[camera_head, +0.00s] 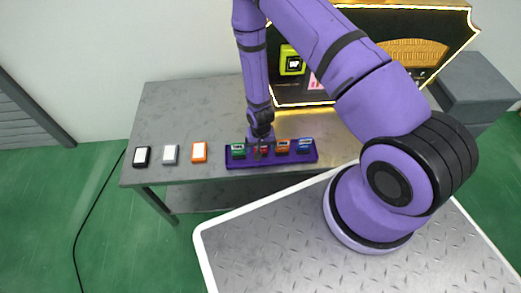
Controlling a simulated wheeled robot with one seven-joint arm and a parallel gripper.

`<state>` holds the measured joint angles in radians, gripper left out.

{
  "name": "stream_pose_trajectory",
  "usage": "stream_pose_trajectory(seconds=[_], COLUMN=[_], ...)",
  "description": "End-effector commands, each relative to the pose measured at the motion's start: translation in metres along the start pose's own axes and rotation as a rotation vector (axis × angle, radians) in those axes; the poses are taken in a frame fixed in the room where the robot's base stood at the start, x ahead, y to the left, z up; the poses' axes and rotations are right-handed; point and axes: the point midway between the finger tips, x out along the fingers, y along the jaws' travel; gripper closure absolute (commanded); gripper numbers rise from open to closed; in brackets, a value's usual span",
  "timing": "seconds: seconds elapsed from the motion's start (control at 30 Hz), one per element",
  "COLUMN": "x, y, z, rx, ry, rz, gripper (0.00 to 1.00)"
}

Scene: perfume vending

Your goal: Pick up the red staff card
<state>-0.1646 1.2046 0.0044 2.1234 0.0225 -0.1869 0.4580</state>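The red staff card (264,150) stands in a purple holder (240,164) near the front edge of the grey table. It is second from the left in the row, between a green card (238,151) and an orange card (283,147). A blue card (304,146) is at the right end. My gripper (259,148) points down from above, right at the red card, and hides part of it. The fingers are too small and dark to tell whether they are open or touch the card.
Black (141,157), grey (170,155) and orange (199,152) items with white faces lie on the table (190,105) left of the holder. A dark, gold-edged vending display (440,28) stands behind. The table's back left is clear. A dark grey box (475,85) is at the right.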

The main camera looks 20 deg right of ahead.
Motion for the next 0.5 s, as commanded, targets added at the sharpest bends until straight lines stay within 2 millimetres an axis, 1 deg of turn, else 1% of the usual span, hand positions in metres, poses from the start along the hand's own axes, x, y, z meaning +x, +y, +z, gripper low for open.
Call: stream_pose_trajectory(seconds=[0.03, 0.23, 0.5], x=[-0.0001, -0.0002, -0.0005], y=[0.0001, 0.0001, 0.0001], z=[0.0000, 0.0001, 0.0000], rx=[0.000, 0.000, 0.000], ry=[0.000, 0.000, 0.000], rz=[0.000, 0.000, 0.000], gripper=[0.20, 0.66, 0.66])
